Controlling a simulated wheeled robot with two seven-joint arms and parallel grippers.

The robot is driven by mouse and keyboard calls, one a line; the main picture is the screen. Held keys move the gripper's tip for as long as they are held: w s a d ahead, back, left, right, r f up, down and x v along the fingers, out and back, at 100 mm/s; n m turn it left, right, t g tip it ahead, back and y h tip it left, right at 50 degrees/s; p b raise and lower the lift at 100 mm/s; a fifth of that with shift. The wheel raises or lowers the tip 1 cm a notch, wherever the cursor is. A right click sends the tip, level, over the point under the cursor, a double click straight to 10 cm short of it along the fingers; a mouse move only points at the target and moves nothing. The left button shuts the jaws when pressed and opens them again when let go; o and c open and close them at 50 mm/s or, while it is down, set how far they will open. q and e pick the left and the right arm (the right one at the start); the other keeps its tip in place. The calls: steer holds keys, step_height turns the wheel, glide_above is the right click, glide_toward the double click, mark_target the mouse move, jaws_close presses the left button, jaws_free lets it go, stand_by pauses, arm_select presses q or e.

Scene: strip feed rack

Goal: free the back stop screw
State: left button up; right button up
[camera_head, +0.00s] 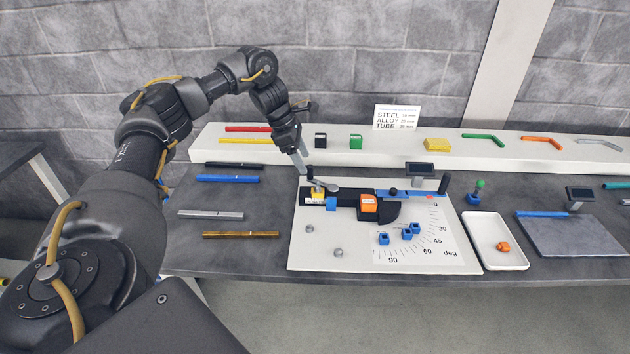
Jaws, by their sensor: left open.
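The bending fixture stands on a white base plate (310,257) with a printed degree scale. Its dark body (348,196) carries an orange labelled block (369,204), a blue arm (400,194) and a black upright handle (444,183). At its left end are a yellow block (318,197), a grey lever-like part (325,187) and a small dark upright post. I cannot tell which small part is the back stop screw. My left gripper (303,169) is open, pointing down just above this left end; whether it touches anything is unclear. My right gripper is out of view.
Several coloured strips lie left of the plate, including a blue one (228,178) and a brown one (241,234). A white tray (482,258) holds an orange piece (503,246). A raised white shelf (400,151) runs behind. Small blue blocks (384,239) sit on the scale.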

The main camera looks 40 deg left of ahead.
mark_target(318, 187)
arm_select(q)
steer(key=x, duration=0.7)
steer(key=shift+w+d+f, duration=0.1)
steer(key=shift+w, duration=0.05)
steer(key=shift+w+d+f+p, duration=0.2)
steer(key=shift+f+p, duration=0.1)
steer(key=shift+f, duration=0.25)
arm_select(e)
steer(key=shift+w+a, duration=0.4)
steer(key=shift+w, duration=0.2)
arm_select(q)
steer(key=shift+s, duration=0.1)
steer(key=c, duration=1)
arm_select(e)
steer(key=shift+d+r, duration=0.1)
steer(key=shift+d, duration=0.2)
